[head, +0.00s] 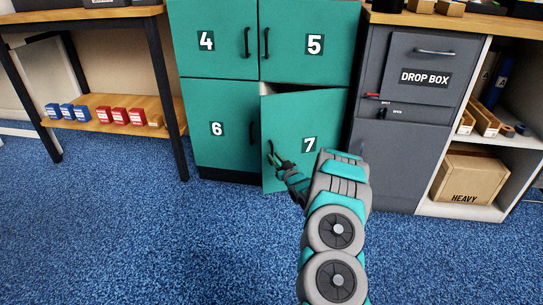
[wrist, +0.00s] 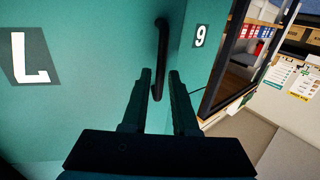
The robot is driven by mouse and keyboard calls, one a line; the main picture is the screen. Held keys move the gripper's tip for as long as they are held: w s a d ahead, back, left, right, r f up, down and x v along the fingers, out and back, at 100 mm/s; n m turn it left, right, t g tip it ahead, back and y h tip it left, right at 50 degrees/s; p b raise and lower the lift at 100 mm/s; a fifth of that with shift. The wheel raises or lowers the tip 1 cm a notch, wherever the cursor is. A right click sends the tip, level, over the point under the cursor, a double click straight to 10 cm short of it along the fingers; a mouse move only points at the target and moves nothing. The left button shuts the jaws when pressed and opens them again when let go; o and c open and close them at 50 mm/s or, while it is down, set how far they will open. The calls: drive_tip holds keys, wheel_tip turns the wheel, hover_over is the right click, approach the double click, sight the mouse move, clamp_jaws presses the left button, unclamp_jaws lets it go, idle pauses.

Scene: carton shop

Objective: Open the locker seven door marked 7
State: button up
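The teal locker door 7 (head: 305,120) stands ajar in the head view, its left edge swung out and a dark gap showing above its top. Its right side meets the locker. In the wrist view, door 7 (wrist: 85,85) fills the left, its number upside down, with a dark bar handle (wrist: 162,42) near its free edge. My gripper (head: 272,155) is at this handle. In the wrist view, the fingers of my gripper (wrist: 160,80) are apart, with the handle's lower end between them. A gap shows right of the handle; whether the left finger touches it is unclear.
Closed door 6 (head: 215,155) is left of door 7, with doors 4 (head: 215,55) and 5 (head: 325,60) above. A grey drop box cabinet (head: 395,150) stands close on the right. The blue carpet (head: 160,240) in front is clear.

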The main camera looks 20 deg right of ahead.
drive_tip(key=shift+w+f, duration=0.1)
drive_tip(key=shift+w, duration=1.25)
clamp_jaws()
idle(0.5)
